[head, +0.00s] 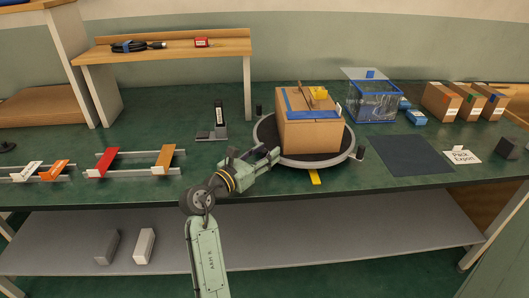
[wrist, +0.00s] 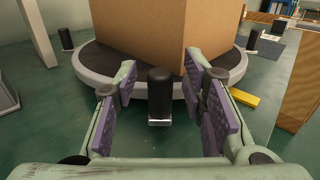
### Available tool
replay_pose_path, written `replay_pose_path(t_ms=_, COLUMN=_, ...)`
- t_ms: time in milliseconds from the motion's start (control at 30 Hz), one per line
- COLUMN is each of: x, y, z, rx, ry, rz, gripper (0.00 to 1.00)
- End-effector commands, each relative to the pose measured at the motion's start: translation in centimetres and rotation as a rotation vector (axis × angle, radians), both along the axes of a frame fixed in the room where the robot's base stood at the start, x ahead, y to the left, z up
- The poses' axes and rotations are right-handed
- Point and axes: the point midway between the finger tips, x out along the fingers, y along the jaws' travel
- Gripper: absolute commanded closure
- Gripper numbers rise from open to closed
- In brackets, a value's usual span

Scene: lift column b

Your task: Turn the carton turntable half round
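The turntable (head: 336,160) is a round dark disc with a pale rim on the green bench. It also shows in the wrist view (wrist: 90,68). A brown carton (head: 308,136) with blue tape stands on it, filling the top of the wrist view (wrist: 150,28). Black upright posts stand around the rim, one at the back left (head: 258,111) and one at the right (head: 361,153). My gripper (head: 270,156) is at the rim's front left. In the wrist view its purple-padded fingers are open, with a near black post (wrist: 160,92) between them and visible gaps on both sides.
A yellow marker (head: 315,177) lies on the bench at the turntable's front. A clear blue-edged box (head: 372,102) stands behind right, and a dark mat (head: 412,156) lies to the right. A black upright device (head: 219,115) stands left of the turntable.

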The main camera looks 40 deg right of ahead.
Motion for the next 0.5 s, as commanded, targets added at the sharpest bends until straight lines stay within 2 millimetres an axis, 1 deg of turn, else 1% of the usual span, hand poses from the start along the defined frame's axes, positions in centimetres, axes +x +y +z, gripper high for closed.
replay_pose_path(t_ms=233, x=0.01, y=-0.1, z=0.0, rx=0.0, ry=0.0, rz=0.0, gripper=0.62)
replay_pose_path(t_ms=500, x=0.01, y=-0.08, z=0.0, rx=0.0, ry=0.0, rz=0.0, gripper=0.79)
